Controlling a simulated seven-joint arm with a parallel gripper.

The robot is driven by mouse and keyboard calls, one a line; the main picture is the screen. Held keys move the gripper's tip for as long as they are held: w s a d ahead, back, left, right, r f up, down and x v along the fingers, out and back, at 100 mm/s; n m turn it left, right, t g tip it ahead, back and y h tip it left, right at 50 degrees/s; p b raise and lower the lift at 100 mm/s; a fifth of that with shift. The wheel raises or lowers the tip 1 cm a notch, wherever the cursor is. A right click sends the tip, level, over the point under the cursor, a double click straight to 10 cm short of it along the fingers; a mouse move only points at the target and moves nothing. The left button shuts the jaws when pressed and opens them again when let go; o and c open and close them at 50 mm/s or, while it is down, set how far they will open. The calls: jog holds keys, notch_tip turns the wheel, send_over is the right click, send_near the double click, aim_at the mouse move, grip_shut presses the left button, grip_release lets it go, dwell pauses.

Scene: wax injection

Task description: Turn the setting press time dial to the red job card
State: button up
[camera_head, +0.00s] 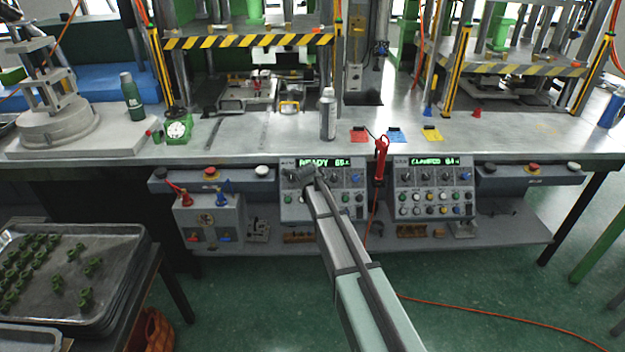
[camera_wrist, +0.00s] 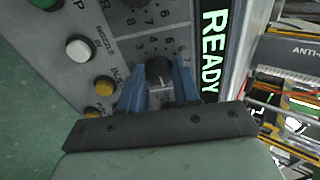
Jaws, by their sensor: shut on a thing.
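My gripper (camera_head: 306,178) is at the upper left of the left control panel (camera_head: 287,212), under its green READY display (camera_head: 322,162). In the wrist view the blue fingers of my gripper (camera_wrist: 158,84) are shut on a black dial knob (camera_wrist: 158,68), one finger on each side. Numbers ring the knob, and a pale pointer mark shows on it; the fingers hide part of the scale. I cannot read this dial's name. The red job card (camera_head: 360,135) lies on the bench above the panel; its writing is too small to read.
A blue card (camera_head: 397,135) and a yellow card (camera_head: 432,134) lie right of the red one. A grey bottle (camera_head: 328,114) stands left of the cards. A red tool (camera_head: 380,158) hangs between the left panel and a second panel (camera_head: 433,190). Another dial (camera_wrist: 136,4) is close by.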

jog(key=n, duration=0.3)
jog(key=shift+n, duration=0.4)
jog(key=n, duration=0.4)
jog(key=shift+n+t, duration=0.3)
jog(key=n, duration=0.4)
jog(key=shift+f+n+y, duration=0.1)
jog(key=shift+n+y, duration=0.2)
jog(key=shift+n, duration=0.1)
jog(key=n, duration=0.4)
jog(key=shift+d+n+y, duration=0.1)
jog(key=shift+n+y, duration=0.2)
jog(key=n, duration=0.4)
jog(key=shift+n, duration=0.4)
jog(key=n, duration=0.4)
jog(key=shift+n+y, duration=0.3)
jog(key=shift+y, duration=0.1)
jog(key=n, duration=0.4)
jog(key=shift+d+n, duration=0.1)
jog(key=shift+n, duration=0.2)
jog(key=n, duration=0.4)
jog(key=shift+n, duration=0.3)
